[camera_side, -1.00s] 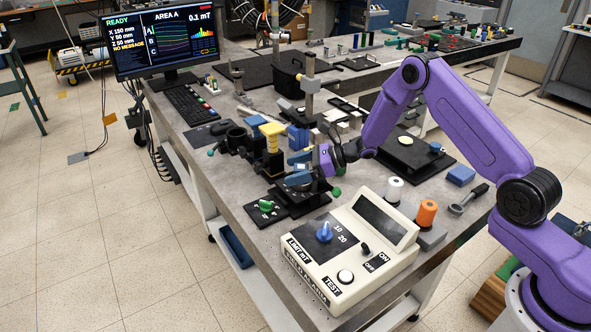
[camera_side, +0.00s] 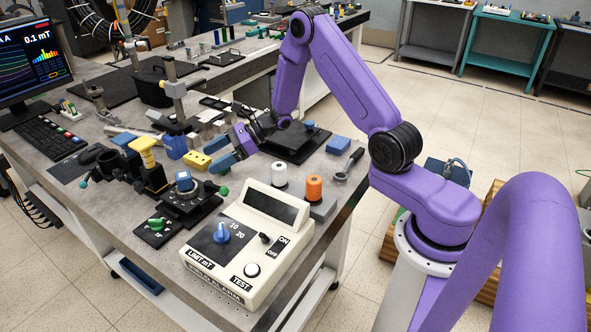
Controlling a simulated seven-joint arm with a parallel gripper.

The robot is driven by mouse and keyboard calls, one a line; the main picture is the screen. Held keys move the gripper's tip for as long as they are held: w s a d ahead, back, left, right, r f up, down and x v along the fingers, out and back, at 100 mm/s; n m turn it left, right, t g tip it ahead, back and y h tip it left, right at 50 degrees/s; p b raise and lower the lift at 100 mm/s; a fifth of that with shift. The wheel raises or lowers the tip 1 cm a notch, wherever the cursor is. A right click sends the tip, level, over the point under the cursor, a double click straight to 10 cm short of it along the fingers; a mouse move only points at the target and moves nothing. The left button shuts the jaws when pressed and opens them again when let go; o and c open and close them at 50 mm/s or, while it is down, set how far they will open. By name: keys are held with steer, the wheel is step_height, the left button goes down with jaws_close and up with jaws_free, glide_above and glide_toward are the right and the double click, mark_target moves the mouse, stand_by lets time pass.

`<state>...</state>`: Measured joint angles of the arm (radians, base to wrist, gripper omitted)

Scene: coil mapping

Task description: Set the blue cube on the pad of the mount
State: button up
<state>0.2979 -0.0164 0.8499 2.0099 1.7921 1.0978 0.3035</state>
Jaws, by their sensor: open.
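The small blue cube (camera_side: 184,176) sits on top of the black mount (camera_side: 192,206), near the front of the bench. The pad beneath it is mostly hidden by the cube. My gripper (camera_side: 233,152) is open, with its blue fingers spread and nothing visible between them. It is above and to the right of the mount, apart from the cube. Whether the cube sits exactly centred is too small to tell.
A cream control box (camera_side: 247,248) stands in front of the mount. A yellow block (camera_side: 196,160) and a larger blue block (camera_side: 174,147) lie behind it. A yellow-topped black fixture (camera_side: 146,160) stands to the left. White (camera_side: 279,175) and orange (camera_side: 314,189) spools are at right.

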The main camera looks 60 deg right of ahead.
steer(key=s+a+r+n+g+h, duration=0.1)
steer(key=s+a+r+n+g, duration=0.3)
steer(key=s+a+n+g, duration=0.5)
steer(key=s+a+r+n+g+h, duration=0.1)
steer(key=s+a+r+n+g, duration=0.3)
steer(key=s+n, duration=0.6)
steer(key=s+d+r+n+t+h, duration=0.1)
steer(key=s+d+n+h, duration=0.3)
steer(key=s+n, duration=0.5)
steer(key=s+d+r+n+t+h, duration=0.1)
steer(key=s+d+n+t+h, duration=0.3)
steer(key=s+n, duration=0.5)
steer(key=shift+s+d+r+n+h, duration=0.35)
steer(key=shift+s+d, duration=0.25)
steer(key=shift+s, duration=0.65)
